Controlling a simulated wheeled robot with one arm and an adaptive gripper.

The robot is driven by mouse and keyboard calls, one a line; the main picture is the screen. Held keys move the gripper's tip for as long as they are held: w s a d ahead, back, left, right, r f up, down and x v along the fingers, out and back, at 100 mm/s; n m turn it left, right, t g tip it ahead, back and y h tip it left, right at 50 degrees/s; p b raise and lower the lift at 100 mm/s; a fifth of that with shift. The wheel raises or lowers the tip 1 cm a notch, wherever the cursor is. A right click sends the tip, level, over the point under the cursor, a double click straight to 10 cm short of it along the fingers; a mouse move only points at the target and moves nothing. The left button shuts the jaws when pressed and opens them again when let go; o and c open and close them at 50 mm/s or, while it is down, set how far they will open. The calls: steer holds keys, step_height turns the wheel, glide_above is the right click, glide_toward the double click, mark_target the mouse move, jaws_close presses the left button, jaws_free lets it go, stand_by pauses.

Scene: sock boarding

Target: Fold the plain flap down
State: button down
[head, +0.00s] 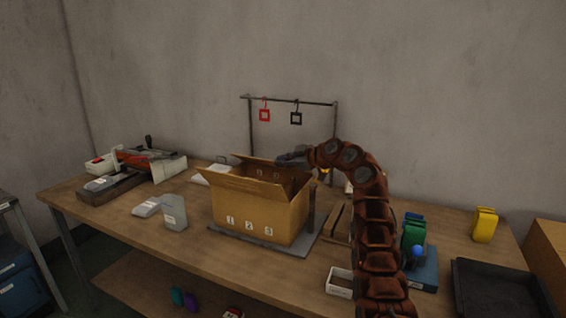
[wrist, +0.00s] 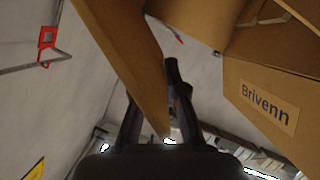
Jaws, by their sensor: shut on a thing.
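The brown cardboard box (head: 255,212) stands open on a grey mat on the table, with the numbers 1, 2 and 3 on its front. One flap (head: 240,185) sticks out to the left and another (head: 258,161) stands up at the back. My gripper (head: 290,158) is at the box's upper back right side. In the wrist view a plain cardboard flap (wrist: 125,60) runs between the fingers of my gripper (wrist: 155,110), which is shut on it.
A rack (head: 310,101) with red and black square tags stands behind the box. A grey container (head: 175,213) is left of it. Green, blue and yellow items (head: 484,225) and a black tray (head: 500,290) are at the right. A cluttered tool (head: 150,160) stands at the left.

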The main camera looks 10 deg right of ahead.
steer(key=shift+f, duration=0.1)
steer(key=c, duration=1.4)
jaws_free()
steer(key=shift+a, duration=0.1)
steer(key=shift+o, duration=0.2)
steer(key=shift+s+d+r, duration=0.3)
steer(key=shift+s+d, duration=0.05)
steer(key=shift+d, duration=0.2)
steer(key=v, duration=0.6)
steer(key=shift+s, duration=0.15)
steer(key=shift+c, duration=0.4)
